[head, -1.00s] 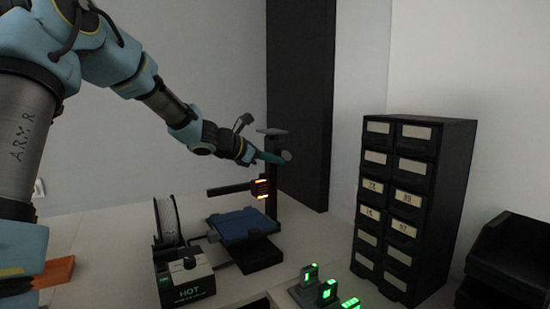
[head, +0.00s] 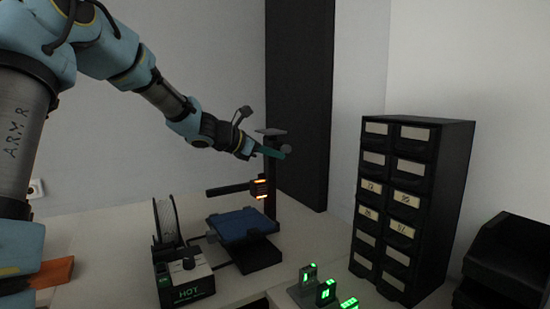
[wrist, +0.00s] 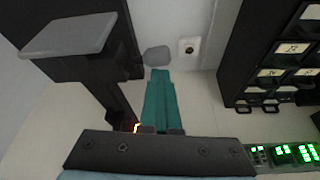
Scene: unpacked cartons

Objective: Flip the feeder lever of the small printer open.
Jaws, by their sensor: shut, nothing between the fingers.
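The small printer has a blue bed (head: 242,226), an upright dark column and a print arm (head: 228,189) with a glowing orange head (head: 258,189). A flat grey plate (head: 270,131) tops the column; it is large in the wrist view (wrist: 68,35). The feeder lever's rounded grey end (head: 284,148) sticks out right of the column, below the plate. My gripper (head: 281,156) is shut and empty, its teal fingers at the lever's end. In the wrist view the lever's end (wrist: 156,55) shows just beyond my fingertips (wrist: 160,72). I cannot tell whether they touch.
A spool (head: 167,221) and a control box marked HOT (head: 186,279) stand left of the printer. Green-lit displays (head: 326,292) stand in front. A dark drawer cabinet (head: 440,165) and black bins (head: 508,262) are on the right. Bench between printer and cabinet is clear.

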